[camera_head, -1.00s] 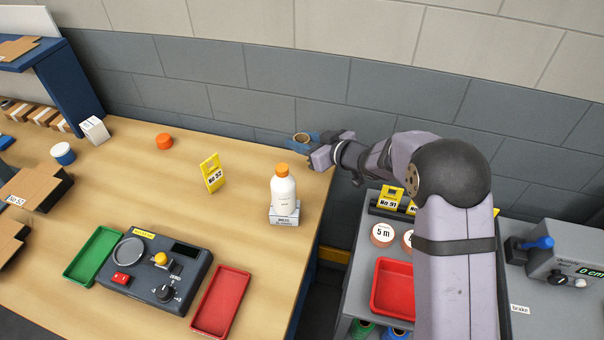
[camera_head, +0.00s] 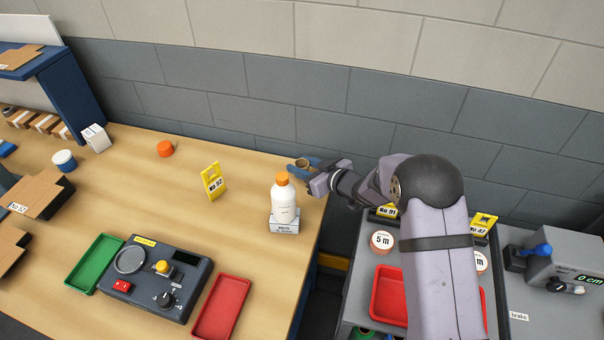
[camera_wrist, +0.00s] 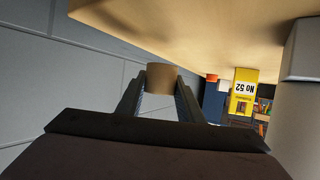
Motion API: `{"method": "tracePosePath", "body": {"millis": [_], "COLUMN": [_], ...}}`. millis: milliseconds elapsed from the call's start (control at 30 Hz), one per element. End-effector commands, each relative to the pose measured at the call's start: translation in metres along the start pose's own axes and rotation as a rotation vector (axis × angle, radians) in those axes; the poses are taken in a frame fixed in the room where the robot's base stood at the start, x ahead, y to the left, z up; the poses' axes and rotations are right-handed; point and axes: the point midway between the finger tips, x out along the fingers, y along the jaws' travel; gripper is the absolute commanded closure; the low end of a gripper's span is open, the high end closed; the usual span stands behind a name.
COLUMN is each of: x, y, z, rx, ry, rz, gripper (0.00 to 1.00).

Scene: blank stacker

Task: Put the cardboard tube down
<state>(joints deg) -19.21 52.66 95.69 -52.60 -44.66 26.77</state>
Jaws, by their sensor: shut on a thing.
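The cardboard tube (camera_head: 303,163) is a short brown ring near the back right corner of the wooden table (camera_head: 240,240). My gripper (camera_head: 304,166) is shut on it. In the wrist view the cardboard tube (camera_wrist: 161,77) sits between the two fingertips (camera_wrist: 161,88), its far end close to the tan table surface. I cannot tell whether it touches the table.
A yellow No 52 sign (camera_head: 213,182) and an orange cap (camera_head: 165,149) are to the left. A grey wall (camera_head: 300,110) runs behind.

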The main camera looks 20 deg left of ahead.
Motion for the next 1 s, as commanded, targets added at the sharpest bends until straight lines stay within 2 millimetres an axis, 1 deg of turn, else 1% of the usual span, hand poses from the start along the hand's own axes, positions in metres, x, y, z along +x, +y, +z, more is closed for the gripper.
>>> {"method": "tracePosePath", "body": {"millis": [100,300,767,800,867,900,1000], "x": [0.005,0.012,0.015,0.015,0.015,0.015,0.015], "y": [-0.001,0.0,0.0,0.0,0.0,0.0,0.0], "z": [0.014,0.031,0.037,0.037,0.036,0.036,0.036], "rx": [0.003,0.001,0.001,0.0,0.0,0.0,0.0], "ry": [-0.003,-0.001,0.0,0.0,0.0,0.0,0.0], "rz": [-0.001,0.0,0.0,0.0,0.0,0.0,0.0], "gripper": [0.87,0.87,0.87,0.64,0.5,0.48,0.48]}}
